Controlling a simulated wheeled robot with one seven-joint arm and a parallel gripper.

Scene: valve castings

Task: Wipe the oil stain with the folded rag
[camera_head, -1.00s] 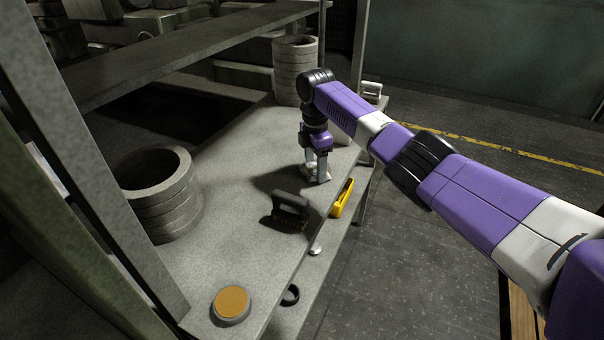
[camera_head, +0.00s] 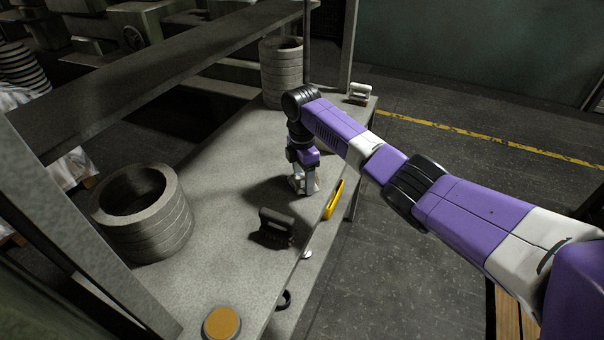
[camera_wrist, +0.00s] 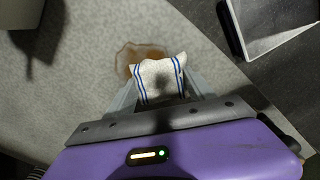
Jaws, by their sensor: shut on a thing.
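The folded rag (camera_wrist: 161,78), white with blue stripes, is between the fingers of my gripper (camera_wrist: 163,92) in the wrist view. My gripper is shut on it. The oil stain (camera_wrist: 128,60), a brown patch on the grey bench top, shows around the rag's far and left edges; the rag covers part of it. In the head view my gripper (camera_head: 304,186) points down at the bench top near its right edge, with a bit of the rag (camera_head: 312,184) beside the fingers. I cannot tell whether the rag presses on the surface. The stain is hidden in the head view.
A dark handled block (camera_head: 277,226) and a yellow tool (camera_head: 333,199) are close to my gripper, near the bench edge. Stacked grey rings (camera_head: 143,228) stand left and more rings (camera_head: 281,75) stand behind. A shelf beam (camera_head: 160,65) crosses above. An orange-topped disc (camera_head: 222,323) is in front.

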